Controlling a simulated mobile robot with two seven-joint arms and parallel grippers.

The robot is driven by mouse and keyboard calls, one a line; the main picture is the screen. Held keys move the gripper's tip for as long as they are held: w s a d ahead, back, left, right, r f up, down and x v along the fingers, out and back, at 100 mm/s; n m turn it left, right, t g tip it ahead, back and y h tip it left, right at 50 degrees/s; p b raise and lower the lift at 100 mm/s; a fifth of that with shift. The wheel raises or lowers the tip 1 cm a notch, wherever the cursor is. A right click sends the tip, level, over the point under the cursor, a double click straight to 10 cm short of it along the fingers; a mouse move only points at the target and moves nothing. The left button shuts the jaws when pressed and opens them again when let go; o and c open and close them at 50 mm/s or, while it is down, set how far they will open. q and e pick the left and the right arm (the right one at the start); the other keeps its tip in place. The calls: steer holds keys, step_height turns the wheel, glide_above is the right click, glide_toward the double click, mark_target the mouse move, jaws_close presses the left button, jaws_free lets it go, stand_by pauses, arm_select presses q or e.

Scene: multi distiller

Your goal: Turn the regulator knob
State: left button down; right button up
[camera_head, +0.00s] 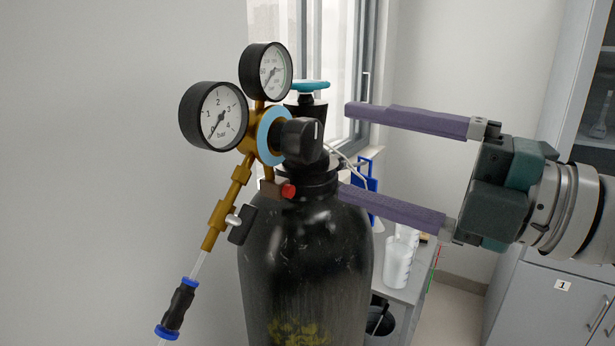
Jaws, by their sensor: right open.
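The black regulator knob (304,140) with a white mark sits on the front of the brass regulator (233,194), against a light blue ring (268,135). Two round gauges, a larger one (216,117) and a smaller one (268,71), stand above and left of the knob. The regulator is fixed to the neck of a black gas cylinder (308,265). My right gripper (343,148) comes in from the right. Its two long purple fingers are wide apart, one above and one below the knob's height. The fingertips are right of the knob, and nothing is between them. My left gripper is not in view.
A teal valve handwheel (309,86) tops the cylinder. A red button (288,191) and a hose (179,304) are on the regulator. Behind are a side table (410,288) with white beakers (398,262) and a grey cabinet (552,300) at right. The left side is bare wall.

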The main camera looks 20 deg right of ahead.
steer(key=b+v, duration=0.1)
steer(key=v, duration=0.3)
steer(key=shift+s+d, duration=0.15)
steer(key=shift+s, duration=0.05)
stand_by(0.3)
